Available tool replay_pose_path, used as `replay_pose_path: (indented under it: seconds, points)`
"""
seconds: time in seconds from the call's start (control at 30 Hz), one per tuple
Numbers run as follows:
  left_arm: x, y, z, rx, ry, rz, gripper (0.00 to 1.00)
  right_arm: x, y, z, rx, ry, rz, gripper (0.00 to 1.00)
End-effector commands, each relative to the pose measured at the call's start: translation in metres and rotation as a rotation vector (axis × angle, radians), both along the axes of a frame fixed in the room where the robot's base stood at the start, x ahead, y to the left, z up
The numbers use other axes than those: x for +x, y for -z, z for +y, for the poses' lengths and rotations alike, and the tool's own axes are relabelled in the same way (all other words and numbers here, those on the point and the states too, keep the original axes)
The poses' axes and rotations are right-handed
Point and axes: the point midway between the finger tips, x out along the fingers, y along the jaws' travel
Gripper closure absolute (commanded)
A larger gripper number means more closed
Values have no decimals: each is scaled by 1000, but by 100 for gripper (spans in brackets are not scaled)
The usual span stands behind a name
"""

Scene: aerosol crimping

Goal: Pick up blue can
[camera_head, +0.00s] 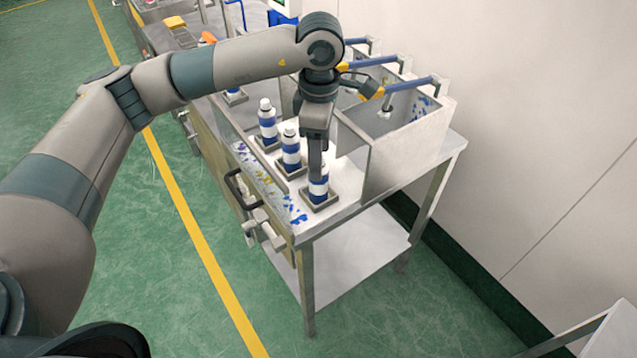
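Several white cans with blue bands stand upright on the metal bench, each in a square grey holder. The nearest blue can (318,188) is at the bench's front end, with its base in its holder (319,201). My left gripper (317,165) points straight down over this can, with its fingers at the can's upper part. The fingers hide the can's top. They are seen edge-on, so whether they touch or grip it is unclear. Two other cans, the middle one (290,148) and a farther one (267,122), stand behind it to the left. My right gripper is out of view.
A metal partition (382,158) stands close to the right of the nearest can. Blue-handled stations (412,85) line the wall side. A dark handle (238,186) and a grey fitting (262,230) project from the bench's left side. The green floor (170,270) at left is clear.

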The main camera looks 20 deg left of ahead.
Motion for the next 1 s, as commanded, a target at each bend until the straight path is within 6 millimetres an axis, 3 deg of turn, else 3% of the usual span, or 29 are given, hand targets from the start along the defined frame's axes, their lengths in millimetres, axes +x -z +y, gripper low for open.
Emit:
replay_pose_path:
  seconds: [0.37, 0.7, 1.0]
  points:
    - [0, 3, 1, 0, -1, 1, 43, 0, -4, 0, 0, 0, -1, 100]
    - [-1, 36, 2, 1, -1, 3, 43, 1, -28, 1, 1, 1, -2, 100]
    - [0, 52, 2, 0, -1, -1, 43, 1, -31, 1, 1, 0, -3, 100]
